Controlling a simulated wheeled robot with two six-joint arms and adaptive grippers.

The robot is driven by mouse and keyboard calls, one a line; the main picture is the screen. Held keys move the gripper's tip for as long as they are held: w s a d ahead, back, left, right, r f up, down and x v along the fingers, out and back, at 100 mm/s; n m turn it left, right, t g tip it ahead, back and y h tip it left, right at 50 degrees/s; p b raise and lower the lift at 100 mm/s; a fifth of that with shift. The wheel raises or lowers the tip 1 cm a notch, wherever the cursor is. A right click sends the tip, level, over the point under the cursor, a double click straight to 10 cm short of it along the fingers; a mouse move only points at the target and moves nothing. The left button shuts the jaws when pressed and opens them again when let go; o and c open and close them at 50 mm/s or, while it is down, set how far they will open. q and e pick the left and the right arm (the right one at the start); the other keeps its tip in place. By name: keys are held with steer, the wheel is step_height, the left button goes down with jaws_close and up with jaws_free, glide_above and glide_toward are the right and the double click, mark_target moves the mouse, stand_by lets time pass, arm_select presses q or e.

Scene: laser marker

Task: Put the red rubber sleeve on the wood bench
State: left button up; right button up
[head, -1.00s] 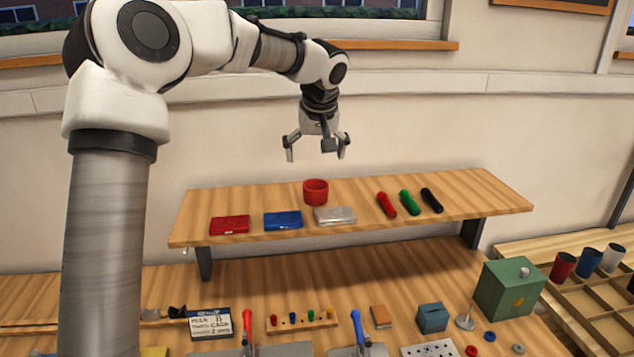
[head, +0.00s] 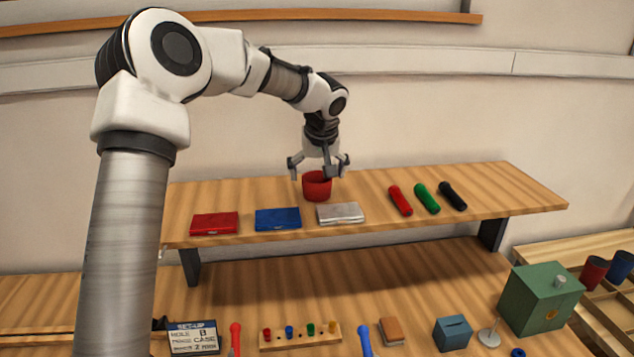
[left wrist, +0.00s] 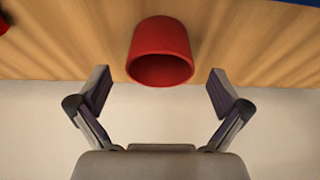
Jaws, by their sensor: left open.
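The red rubber sleeve (head: 317,188), a short hollow red cylinder, stands upright on the raised wooden shelf, behind the silver case. My left gripper (head: 321,170) is just above and behind it, pointing down with its fingers spread. In the left wrist view the sleeve (left wrist: 160,45) is ahead of the open fingers, roughly centred between them, with its dark opening visible. Nothing is between the fingertips (left wrist: 160,88). The wood bench (head: 330,282) lies below the shelf, with a bare stretch under it. My right gripper is not in view.
On the shelf (head: 520,190) are a red case (head: 214,223), a blue case (head: 278,219), a silver case (head: 340,213) and red, green and black cylinders. A peg rack (head: 300,337), a green box (head: 540,298) and small items occupy the bench front. A wall stands behind.

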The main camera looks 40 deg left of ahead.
arm_select(q)
steer(key=x, duration=0.2)
steer(key=shift+w+a+f, duration=0.15)
steer(key=shift+f, duration=0.15)
steer(key=shift+r, duration=0.15)
steer(key=c, duration=1.1)
